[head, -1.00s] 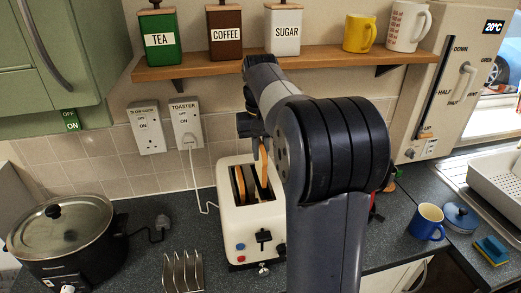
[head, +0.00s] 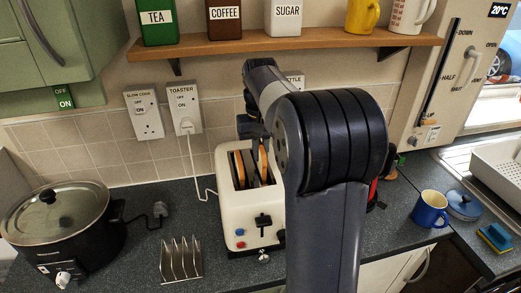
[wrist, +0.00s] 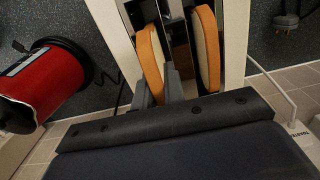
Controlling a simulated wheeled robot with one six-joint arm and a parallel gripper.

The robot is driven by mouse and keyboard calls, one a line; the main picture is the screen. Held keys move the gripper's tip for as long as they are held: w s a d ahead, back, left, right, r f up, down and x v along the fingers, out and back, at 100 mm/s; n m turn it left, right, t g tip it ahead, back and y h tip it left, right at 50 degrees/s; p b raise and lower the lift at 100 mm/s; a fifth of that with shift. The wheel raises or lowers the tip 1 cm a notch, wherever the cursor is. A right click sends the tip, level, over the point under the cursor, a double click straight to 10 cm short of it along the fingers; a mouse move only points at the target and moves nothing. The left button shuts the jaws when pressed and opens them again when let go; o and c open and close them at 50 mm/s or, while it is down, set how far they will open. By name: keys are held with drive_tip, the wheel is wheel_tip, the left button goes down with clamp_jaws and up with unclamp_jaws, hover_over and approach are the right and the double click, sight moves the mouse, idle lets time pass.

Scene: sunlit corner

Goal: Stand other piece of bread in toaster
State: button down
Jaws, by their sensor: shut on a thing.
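The cream toaster (head: 250,222) stands on the dark worktop below the wall sockets. One slice of bread (head: 239,168) stands in its left slot. It also shows on the right in the wrist view (wrist: 207,45). My gripper (head: 262,141) is over the right slot, partly hidden by my arm. In the wrist view its fingers (wrist: 158,90) are shut on the other slice of bread (wrist: 149,58). That slice (head: 263,163) is upright, with its lower part down in the right slot. Whether it touches the slot's bottom is hidden.
A red kettle (wrist: 42,85) stands beside the toaster, mostly behind my arm in the head view. A toast rack (head: 181,261) and slow cooker (head: 60,225) are to the left. A blue mug (head: 430,210) is to the right. A shelf (head: 290,42) with canisters runs above.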

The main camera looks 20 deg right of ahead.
drive_tip(key=c, duration=1.4)
unclamp_jaws()
wheel_tip(320, 180, up, 11)
drive_tip(key=shift+f, duration=0.1)
wheel_tip(320, 180, down, 10)
drive_tip(key=shift+f, duration=0.2)
drive_tip(key=shift+r+p, duration=0.95)
drive_tip(key=shift+r, duration=0.5)
